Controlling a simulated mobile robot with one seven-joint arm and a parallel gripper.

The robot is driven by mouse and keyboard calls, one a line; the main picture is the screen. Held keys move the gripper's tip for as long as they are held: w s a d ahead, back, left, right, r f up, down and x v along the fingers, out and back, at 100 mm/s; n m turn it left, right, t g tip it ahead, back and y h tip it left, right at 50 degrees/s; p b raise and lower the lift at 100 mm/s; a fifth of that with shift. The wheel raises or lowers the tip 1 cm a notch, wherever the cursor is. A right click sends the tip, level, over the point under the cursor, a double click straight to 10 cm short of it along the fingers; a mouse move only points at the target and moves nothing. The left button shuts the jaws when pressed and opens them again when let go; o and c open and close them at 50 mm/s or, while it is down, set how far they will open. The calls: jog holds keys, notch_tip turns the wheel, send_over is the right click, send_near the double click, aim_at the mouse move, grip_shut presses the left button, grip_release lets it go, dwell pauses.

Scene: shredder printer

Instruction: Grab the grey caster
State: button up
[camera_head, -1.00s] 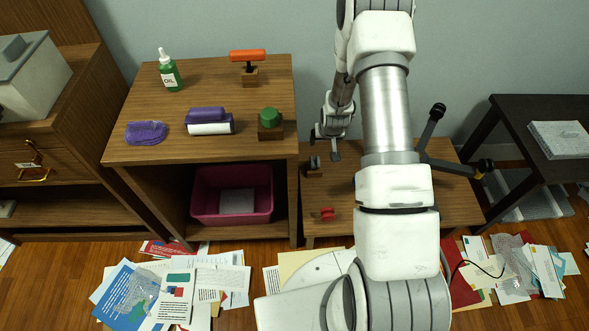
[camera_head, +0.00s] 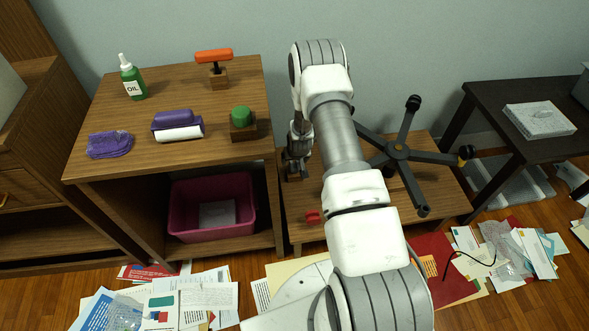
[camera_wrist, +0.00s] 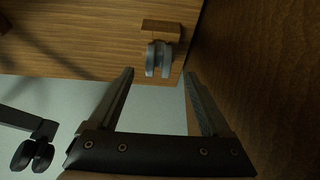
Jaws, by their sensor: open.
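The grey caster (camera_wrist: 159,58) has twin wheels and sits on a small wooden block (camera_wrist: 161,29) in the wrist view. My gripper (camera_wrist: 158,75) is open, with one finger on each side of the line to the caster. The caster lies between and just past the fingertips, with gaps at both sides and no visible contact. In the head view my gripper (camera_head: 296,158) is low over the back left of the low wooden table (camera_head: 304,235), close to the taller cabinet's side. There it mostly hides the caster and block.
The cabinet's side wall (camera_wrist: 265,90) rises close along my right finger. A black chair base (camera_head: 397,151) with casters lies on the table to the right. A red caster (camera_head: 312,217) is at the front. Papers (camera_head: 190,300) cover the floor.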

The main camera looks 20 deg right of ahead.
aim_at(295, 163)
jog(key=b+x, duration=0.2)
jog(key=x, duration=0.3)
jog(key=shift+w+d+b, duration=0.1)
jog(key=shift+d+b, duration=0.05)
jog(key=shift+b, duration=0.25)
grip_shut()
